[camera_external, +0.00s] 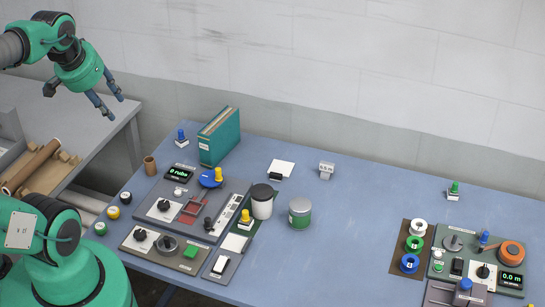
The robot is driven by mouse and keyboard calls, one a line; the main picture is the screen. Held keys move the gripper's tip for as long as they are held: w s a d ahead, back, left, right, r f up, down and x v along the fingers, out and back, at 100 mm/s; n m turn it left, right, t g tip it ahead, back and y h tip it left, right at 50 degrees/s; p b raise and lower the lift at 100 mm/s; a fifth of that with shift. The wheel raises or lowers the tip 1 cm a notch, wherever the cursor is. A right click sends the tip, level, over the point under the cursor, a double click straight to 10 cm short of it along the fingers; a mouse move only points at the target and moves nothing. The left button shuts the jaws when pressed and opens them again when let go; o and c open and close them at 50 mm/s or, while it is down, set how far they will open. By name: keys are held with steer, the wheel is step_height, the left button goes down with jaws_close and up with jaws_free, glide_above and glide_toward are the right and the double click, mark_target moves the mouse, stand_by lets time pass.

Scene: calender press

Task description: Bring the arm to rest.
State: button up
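My gripper (107,102) is at the upper left, at the end of my green arm. It points down and to the right, and its two dark blue fingers are spread apart with nothing between them. It hangs in the air above or in front of the grey side table (100,130) and touches nothing that I can make out. My green base and lower arm stand at the lower left.
Another panel (470,258) and coloured spools stand at right. The table's middle is mostly clear.

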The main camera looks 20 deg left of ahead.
steer(key=shift+s+f, duration=0.1)
steer(key=shift+s, duration=0.1)
steer(key=shift+f, duration=0.1)
step_height(320, 180, down, 11)
steer(key=b, duration=1.1)
